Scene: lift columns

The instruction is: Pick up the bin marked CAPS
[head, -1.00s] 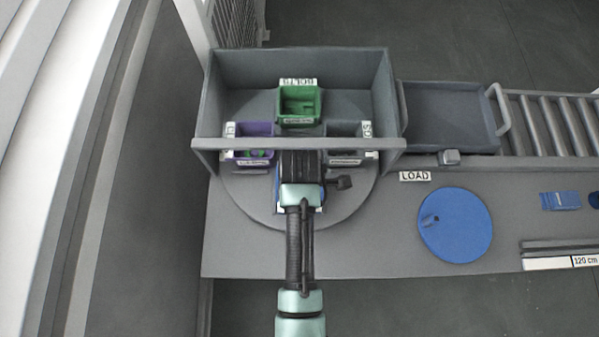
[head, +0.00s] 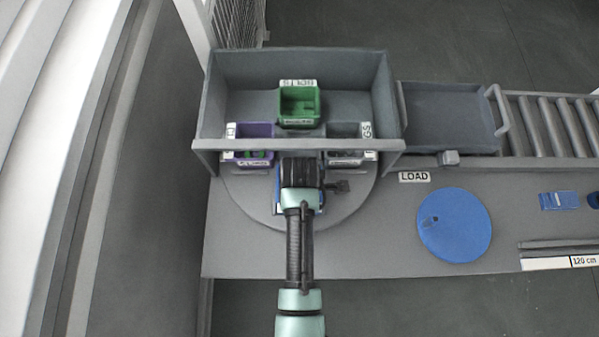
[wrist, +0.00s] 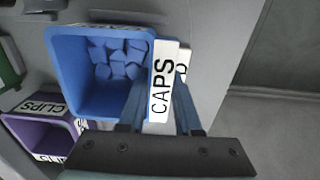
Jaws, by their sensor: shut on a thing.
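The blue bin marked CAPS (wrist: 73,72) shows in the wrist view with several blue pieces inside and a white CAPS label (wrist: 161,85) on its near wall. My gripper (wrist: 160,97) is shut on this wall, with one finger on each side of the label. In the head view my arm and gripper (head: 300,172) hide most of the bin; only bits of blue show around it. I cannot tell whether the bin is clear of the round turntable (head: 245,205).
A green BOLTS bin (head: 300,112), a purple CLIPS bin (head: 252,131) and a grey bin (head: 343,131) stand around the turntable. A grey crossbar (head: 300,146) runs over them. A grey tray (head: 447,110) and a blue disc (head: 455,225) lie to the right.

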